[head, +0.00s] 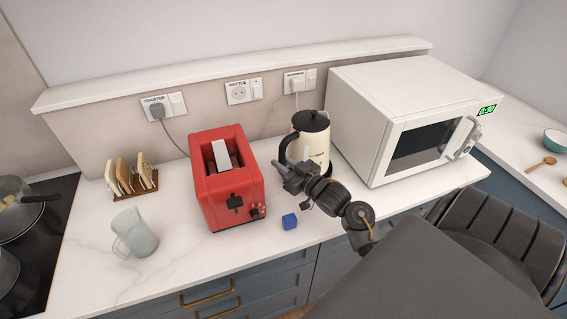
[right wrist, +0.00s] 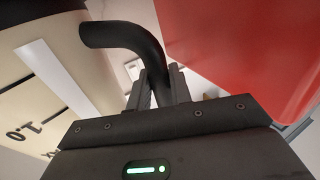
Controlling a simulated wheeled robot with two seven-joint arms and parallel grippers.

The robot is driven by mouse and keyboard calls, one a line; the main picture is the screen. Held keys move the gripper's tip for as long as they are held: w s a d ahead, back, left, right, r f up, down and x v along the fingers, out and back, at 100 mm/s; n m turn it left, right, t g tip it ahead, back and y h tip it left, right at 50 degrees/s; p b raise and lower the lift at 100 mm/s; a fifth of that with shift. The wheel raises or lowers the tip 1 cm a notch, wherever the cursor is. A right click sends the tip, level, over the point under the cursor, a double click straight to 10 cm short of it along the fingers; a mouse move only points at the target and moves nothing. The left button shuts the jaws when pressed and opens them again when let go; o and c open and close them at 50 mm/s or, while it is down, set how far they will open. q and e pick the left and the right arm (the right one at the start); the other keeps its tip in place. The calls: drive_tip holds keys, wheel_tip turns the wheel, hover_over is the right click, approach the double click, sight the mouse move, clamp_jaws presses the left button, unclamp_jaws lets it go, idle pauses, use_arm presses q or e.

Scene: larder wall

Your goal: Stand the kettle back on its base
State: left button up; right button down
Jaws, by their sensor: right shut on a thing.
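The cream kettle (head: 316,148) with a black lid and black handle stands upright, or is held upright, between the red toaster and the microwave. My right gripper (head: 284,168) is at its handle, on the kettle's left side. In the right wrist view the black handle (right wrist: 122,36) curves down between the two fingers (right wrist: 158,88), which are shut on it. The kettle's cream body and its level window (right wrist: 55,78) fill the left of that view. My right arm hides the kettle's foot, so I cannot tell whether it sits on its base. My left gripper is not in view.
The red toaster (head: 228,190) is close left of the gripper. The white microwave (head: 365,125) stands close right of the kettle. A toast rack (head: 135,188) and glass mug (head: 138,238) are further left.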

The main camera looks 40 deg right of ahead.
drive_tip(key=shift+f, duration=0.3)
drive_tip(key=c, duration=1.5)
unclamp_jaws()
drive_tip(key=shift+c, duration=0.2)
drive_tip(key=shift+f, duration=0.15)
drive_tip(key=s+p, duration=0.3)
drive_tip(key=s, duration=0.8)
drive_tip(key=shift+d, duration=0.4)
